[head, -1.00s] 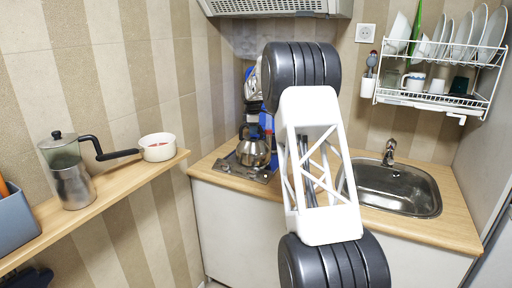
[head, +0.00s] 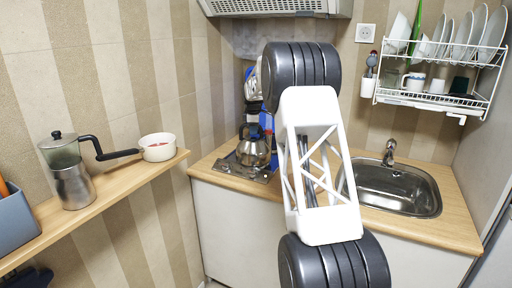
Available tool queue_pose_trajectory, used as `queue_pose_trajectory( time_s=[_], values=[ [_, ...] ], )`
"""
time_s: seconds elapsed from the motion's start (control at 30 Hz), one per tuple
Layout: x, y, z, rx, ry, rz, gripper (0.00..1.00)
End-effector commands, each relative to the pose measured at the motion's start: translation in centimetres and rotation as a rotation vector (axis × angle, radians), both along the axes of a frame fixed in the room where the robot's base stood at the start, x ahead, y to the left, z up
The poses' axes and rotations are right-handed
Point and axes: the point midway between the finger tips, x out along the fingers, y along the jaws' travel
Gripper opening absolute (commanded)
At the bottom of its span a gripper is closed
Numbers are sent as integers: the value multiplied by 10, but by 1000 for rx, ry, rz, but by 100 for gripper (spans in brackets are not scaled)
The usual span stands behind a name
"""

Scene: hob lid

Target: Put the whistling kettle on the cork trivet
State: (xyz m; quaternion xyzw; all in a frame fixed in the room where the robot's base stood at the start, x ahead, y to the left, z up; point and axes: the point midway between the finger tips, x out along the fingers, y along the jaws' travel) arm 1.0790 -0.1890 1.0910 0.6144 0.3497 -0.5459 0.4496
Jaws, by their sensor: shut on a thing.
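The whistling kettle (head: 253,154) is a shiny steel kettle with a dark handle, upright at the left end of the counter, over the hob plate. I cannot tell whether its base touches the plate. My gripper (head: 265,128) is at the top of the kettle, beside its handle, and mostly hidden behind my own arm; only dark and blue parts show. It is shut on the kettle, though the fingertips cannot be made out. I cannot see the cork trivet; my arm covers the middle of the counter.
The steel hob plate (head: 229,166) lies at the counter's left end. A sink (head: 400,190) is on the right, under a white dish rack (head: 430,101) with plates and mugs. A wall shelf (head: 110,192) at left holds a moka pot (head: 72,185) and a white saucepan (head: 158,148).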

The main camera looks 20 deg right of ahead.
Motion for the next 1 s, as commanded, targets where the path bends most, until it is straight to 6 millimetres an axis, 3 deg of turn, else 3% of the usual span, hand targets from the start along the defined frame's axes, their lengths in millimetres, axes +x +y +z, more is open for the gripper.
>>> queue_pose_trajectory(
  time_s=[1.0],
  values=[
    [0, 0, 32, -1, -4, 0, 0]
  ],
)
